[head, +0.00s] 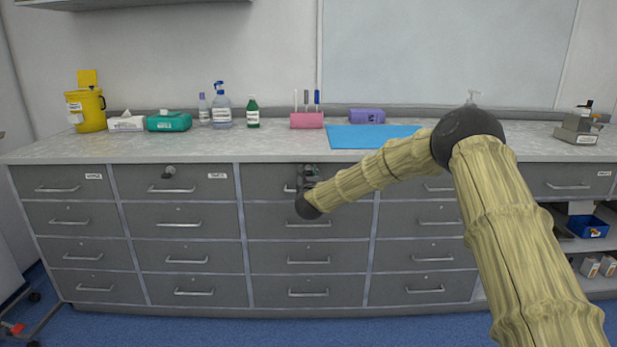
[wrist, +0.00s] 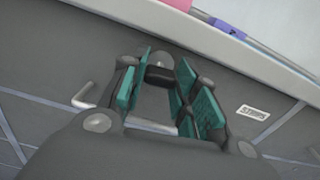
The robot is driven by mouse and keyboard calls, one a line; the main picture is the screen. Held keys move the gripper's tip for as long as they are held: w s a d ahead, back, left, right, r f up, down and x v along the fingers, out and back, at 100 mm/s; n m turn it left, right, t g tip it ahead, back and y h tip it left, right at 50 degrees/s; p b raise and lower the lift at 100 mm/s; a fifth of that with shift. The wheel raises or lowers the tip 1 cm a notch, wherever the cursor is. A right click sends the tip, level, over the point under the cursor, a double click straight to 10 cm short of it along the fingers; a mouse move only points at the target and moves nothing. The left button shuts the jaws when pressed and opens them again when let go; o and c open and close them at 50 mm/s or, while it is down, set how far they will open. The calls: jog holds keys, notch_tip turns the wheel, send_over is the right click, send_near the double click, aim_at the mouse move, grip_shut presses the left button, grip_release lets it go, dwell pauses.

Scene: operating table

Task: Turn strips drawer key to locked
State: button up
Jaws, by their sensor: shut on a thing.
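The strips drawer (head: 262,182) is the grey top drawer of the third column in the head view, and it looks closed. In the wrist view my gripper (wrist: 163,74) has green-padded fingers on both sides of a dark rounded piece (wrist: 159,75) at the lock. It is shut on the key, which is mostly hidden by the fingers. The key's angle cannot be read.
Another key or knob (head: 169,171) sticks out of the top drawer to the left. The worktop (head: 285,146) above holds a blue mat (head: 360,137), a pink holder (head: 307,121), bottles and a yellow bin (head: 88,110).

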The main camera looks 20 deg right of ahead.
jog(key=n, duration=0.4)
jog(key=shift+b, duration=0.3)
jog(key=n, duration=0.4)
jog(key=shift+r+n, duration=0.1)
jog(key=shift+n, duration=0.2)
jog(key=n+p, duration=0.1)
jog(key=n, duration=0.3)
jog(key=shift+n+p, duration=0.75)
jog(key=shift+n, duration=1.35)
jog(key=o, duration=1)
